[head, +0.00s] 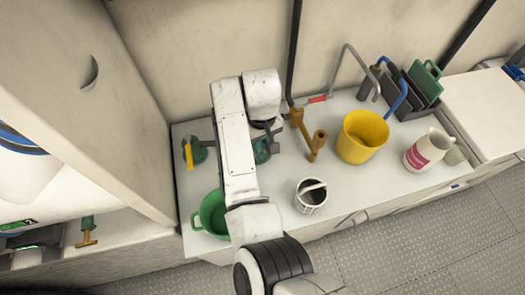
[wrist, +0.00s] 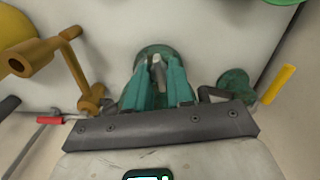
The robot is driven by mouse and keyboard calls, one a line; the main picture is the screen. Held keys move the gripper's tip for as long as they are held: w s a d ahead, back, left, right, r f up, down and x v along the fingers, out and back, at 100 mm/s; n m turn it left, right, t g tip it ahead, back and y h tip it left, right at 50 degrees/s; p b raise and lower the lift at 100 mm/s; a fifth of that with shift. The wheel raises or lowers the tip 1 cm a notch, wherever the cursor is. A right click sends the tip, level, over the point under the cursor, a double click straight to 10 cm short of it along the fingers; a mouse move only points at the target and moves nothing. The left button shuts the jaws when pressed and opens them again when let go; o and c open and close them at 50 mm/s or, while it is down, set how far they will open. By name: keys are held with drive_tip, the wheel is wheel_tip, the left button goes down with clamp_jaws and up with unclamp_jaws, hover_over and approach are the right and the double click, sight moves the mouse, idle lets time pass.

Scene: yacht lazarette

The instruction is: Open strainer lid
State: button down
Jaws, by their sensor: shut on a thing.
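The strainer is a round dark-green body (wrist: 146,52) in the wrist view, with a grey upright handle or knob (wrist: 157,62) at its middle. In the head view the strainer (head: 263,152) is mostly hidden by my arm. My gripper (wrist: 158,72), with teal fingers, is over the strainer and shut on the grey handle. One finger lies on each side of it. The fingertips and the lid's edge are partly hidden, so I cannot tell whether the lid is raised or turned.
Left of my arm in the head view are a green fitting with a yellow handle (head: 188,155) and a green bucket (head: 211,222).

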drive_tip(key=shift+a+r, duration=0.3)
drive_tip(key=shift+r, duration=0.4)
drive_tip(key=shift+w+a, duration=0.1)
drive_tip(key=shift+w, duration=0.2)
drive_tip(key=shift+a, duration=0.2)
drive_tip(key=c, duration=1)
unclamp_jaws()
drive_tip(key=shift+s+a, duration=0.1)
drive_tip(key=shift+s, duration=0.05)
drive_tip(key=shift+f, duration=0.1)
drive_tip(key=r, duration=1)
drive_tip(key=shift+s+d+r, duration=0.1)
drive_tip(key=shift+d+r, duration=0.15)
drive_tip(key=shift+r, duration=0.05)
